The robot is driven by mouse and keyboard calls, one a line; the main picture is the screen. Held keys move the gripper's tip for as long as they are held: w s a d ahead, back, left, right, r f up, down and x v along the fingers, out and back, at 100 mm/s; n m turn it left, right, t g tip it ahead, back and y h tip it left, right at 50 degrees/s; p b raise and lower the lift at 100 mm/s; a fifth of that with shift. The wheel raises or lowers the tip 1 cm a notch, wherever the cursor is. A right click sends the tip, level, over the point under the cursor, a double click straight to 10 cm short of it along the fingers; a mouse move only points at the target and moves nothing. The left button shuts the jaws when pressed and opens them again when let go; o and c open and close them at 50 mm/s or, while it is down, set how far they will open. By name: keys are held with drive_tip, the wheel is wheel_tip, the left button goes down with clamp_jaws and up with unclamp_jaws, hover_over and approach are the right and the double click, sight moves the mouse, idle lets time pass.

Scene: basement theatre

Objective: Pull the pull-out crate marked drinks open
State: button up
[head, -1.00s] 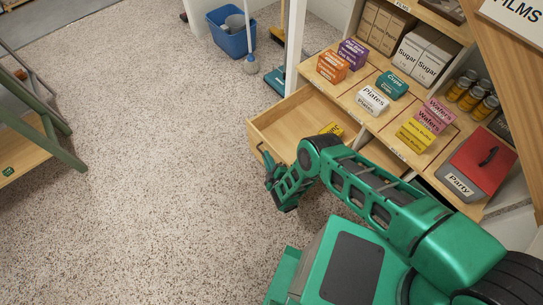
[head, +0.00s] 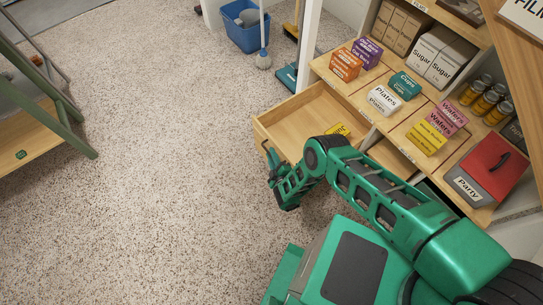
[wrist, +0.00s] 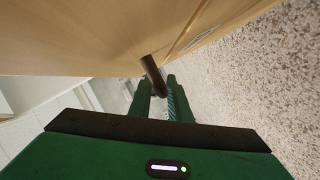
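A wooden pull-out crate (head: 262,136) stands drawn well out from the shelf unit, with its inside showing from above. A yellow box (head: 339,131) lies inside it. My gripper (head: 268,160) is at the outer face of the crate. In the wrist view, a dark handle (wrist: 152,73) sticks out from the wooden front (wrist: 110,45) between the two green fingers of my gripper (wrist: 159,92), which are closed about it. A small label plate (wrist: 201,38) is on the front, too slanted to read, so I cannot confirm the drinks mark.
The shelf unit (head: 372,122) carries boxes and a red Party box (head: 492,167). A blue bucket (head: 247,38) and a mop stand beyond the white post (head: 309,45). A green-legged bench (head: 62,125) is at left. The speckled floor (head: 170,170) between is clear.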

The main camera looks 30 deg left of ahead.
drive_tip(key=v, duration=1)
drive_tip(key=shift+s+d, duration=0.25)
drive_tip(key=shift+d, duration=0.1)
